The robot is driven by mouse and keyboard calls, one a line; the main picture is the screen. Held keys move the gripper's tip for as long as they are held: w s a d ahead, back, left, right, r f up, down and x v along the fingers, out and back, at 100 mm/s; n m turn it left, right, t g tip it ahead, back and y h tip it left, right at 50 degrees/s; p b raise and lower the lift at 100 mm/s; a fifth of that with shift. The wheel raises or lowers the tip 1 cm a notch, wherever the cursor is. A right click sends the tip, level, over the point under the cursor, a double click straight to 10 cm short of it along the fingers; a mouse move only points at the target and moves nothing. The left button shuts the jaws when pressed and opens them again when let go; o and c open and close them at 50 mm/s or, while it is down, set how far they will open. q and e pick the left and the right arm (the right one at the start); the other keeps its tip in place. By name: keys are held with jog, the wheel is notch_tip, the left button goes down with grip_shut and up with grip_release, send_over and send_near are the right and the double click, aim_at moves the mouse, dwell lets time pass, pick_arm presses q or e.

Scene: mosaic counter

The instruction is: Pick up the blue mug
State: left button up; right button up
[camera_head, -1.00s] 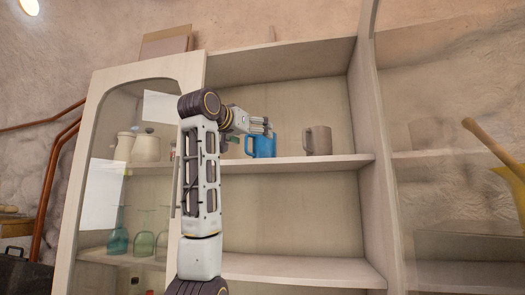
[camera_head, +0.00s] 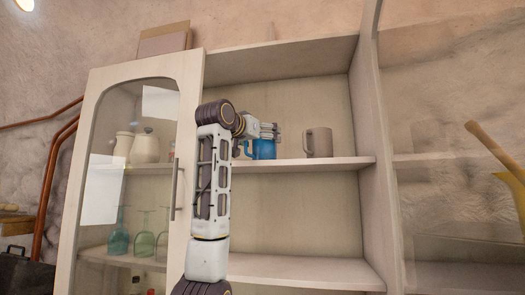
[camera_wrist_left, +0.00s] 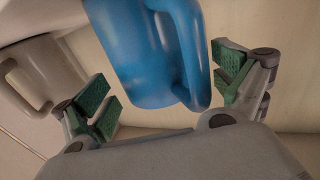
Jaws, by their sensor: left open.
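The blue mug (camera_head: 264,150) stands on the upper shelf of the cabinet, partly hidden behind my left gripper (camera_head: 274,132) in the head view. In the left wrist view the blue mug (camera_wrist_left: 150,55) lies between the two green-padded fingers of my left gripper (camera_wrist_left: 165,95), its handle toward the right finger. The fingers are spread wide, with gaps visible between them and the mug. Nothing is gripped. My right gripper is not in view.
A grey-brown mug (camera_head: 318,142) stands right of the blue mug on the upper shelf (camera_head: 330,162); it also shows in the wrist view (camera_wrist_left: 38,75). The glass door (camera_head: 150,105) at left shows jars and glasses behind it. The lower shelf (camera_head: 300,271) is bare.

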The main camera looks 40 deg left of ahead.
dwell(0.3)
pick_arm(q)
jog(key=c, duration=1.3)
jog(key=shift+s+r, duration=0.1)
jog(key=shift+r, duration=0.05)
jog(key=shift+s+d+r+b, duration=0.1)
jog(key=shift+s+r+b, duration=0.05)
jog(key=shift+r+b, duration=0.15)
jog(key=shift+r, duration=3.15)
jog(key=shift+s+d+f+b, duration=0.1)
jog(key=shift+s+d+b, duration=1.2)
jog(key=shift+s, duration=1.55)
jog(key=shift+s+d+r+b, duration=0.1)
jog(key=shift+s+d+b, duration=0.55)
jog(key=shift+s+d, duration=1.75)
jog(key=shift+s+d+f+b, duration=0.1)
jog(key=shift+s+d+b, duration=0.95)
jog(key=shift+s, duration=2.3)
jog(key=shift+w, duration=0.1)
